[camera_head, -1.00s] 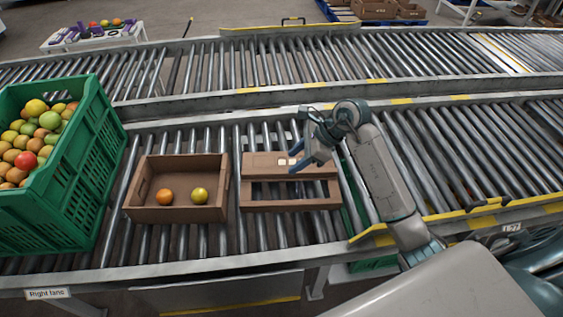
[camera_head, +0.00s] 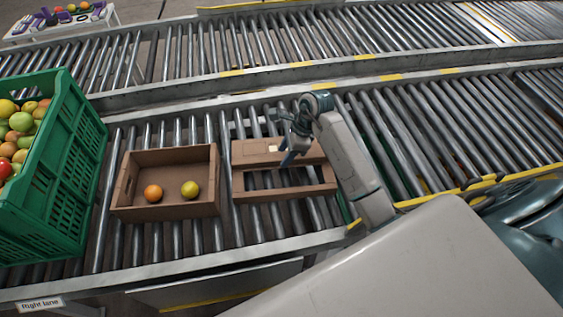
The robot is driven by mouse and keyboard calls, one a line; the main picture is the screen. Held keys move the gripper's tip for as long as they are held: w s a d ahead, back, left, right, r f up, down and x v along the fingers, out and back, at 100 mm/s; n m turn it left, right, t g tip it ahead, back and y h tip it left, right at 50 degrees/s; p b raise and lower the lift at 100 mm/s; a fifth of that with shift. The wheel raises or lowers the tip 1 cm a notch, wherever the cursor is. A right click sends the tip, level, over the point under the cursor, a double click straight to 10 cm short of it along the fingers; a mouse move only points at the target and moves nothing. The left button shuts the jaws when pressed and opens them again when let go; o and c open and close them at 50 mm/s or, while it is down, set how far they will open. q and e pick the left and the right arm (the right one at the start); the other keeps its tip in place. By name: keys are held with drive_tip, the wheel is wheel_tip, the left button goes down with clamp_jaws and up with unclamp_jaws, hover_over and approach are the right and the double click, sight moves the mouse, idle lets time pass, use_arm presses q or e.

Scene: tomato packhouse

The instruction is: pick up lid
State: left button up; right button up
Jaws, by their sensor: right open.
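The lid (camera_head: 262,194) is a flat brown cardboard frame with openings. It lies on the rollers to the right of an open brown box (camera_head: 167,209). The box holds an orange tomato (camera_head: 153,193) and a yellow one (camera_head: 190,189). My right gripper (camera_head: 283,160) is open over the back right part of the lid, its blue fingers pointing down. I cannot tell whether the fingers touch the lid. The gripper and arm hide part of the lid's right side. My left gripper is out of view.
A green crate (camera_head: 62,205) full of tomatoes stands at the left on the roller conveyor (camera_head: 430,140). A second conveyor runs behind, past a metal rail. A white table (camera_head: 100,18) with purple items stands at the back left. Rollers right of my arm are clear.

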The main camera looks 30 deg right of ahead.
drive_tip(key=shift+x, duration=0.8)
clamp_jaws()
